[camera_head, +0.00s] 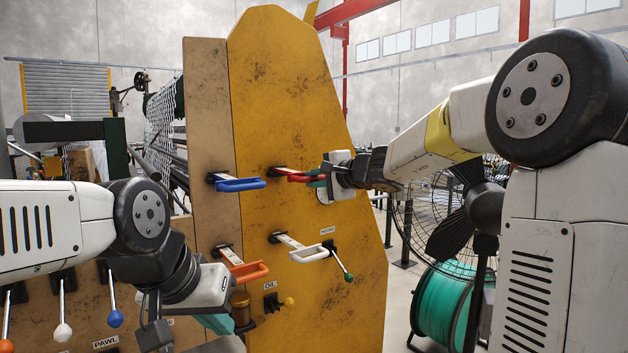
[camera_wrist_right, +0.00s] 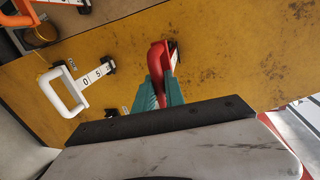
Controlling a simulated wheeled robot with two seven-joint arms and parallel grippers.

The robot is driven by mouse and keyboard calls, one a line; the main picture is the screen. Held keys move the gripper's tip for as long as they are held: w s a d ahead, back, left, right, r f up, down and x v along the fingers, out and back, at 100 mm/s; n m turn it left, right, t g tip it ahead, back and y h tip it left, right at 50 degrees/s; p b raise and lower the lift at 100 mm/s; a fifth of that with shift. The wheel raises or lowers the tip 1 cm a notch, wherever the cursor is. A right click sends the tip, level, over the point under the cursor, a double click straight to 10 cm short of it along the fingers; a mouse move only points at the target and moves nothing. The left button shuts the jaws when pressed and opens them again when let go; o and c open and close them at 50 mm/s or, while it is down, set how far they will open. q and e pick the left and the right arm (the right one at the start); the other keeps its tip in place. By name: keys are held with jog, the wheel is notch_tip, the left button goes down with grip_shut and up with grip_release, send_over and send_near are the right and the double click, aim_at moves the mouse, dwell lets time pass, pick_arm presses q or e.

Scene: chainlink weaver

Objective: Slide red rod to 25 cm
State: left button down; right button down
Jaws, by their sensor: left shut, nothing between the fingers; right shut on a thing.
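The red rod (camera_head: 298,176) has a red loop handle and sticks out of the yellow panel (camera_head: 290,100) at upper middle. My right gripper (camera_head: 318,178) is shut on the red handle. In the right wrist view, its teal fingers (camera_wrist_right: 160,92) close around the red handle (camera_wrist_right: 160,60) near the panel. The fingers and handle hide most of the red rod's scale, so I cannot read its setting. My left gripper (camera_head: 235,326) is shut and empty at lower middle, below the orange handle and apart from the red rod.
A blue handle (camera_head: 240,184) is left of the red one. An orange handle (camera_head: 248,272) and a white handle (camera_head: 308,254) sit lower, with a green-knobbed lever (camera_head: 346,270) beside the white one. A fan (camera_head: 450,215) and green spool (camera_head: 440,305) stand at right.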

dwell(0.4)
jog(key=f+v, duration=0.3)
jog(key=v, duration=1.2)
jog(key=shift+s+d+f, duration=0.15)
jog(key=shift+s+f, duration=0.05)
jog(key=shift+s, duration=0.1)
jog(key=c, duration=1.4)
grip_release()
jog(key=shift+s+d+r, duration=0.1)
jog(key=v, duration=0.7)
jog(key=shift+s+d, duration=0.25)
jog(key=shift+s, duration=0.05)
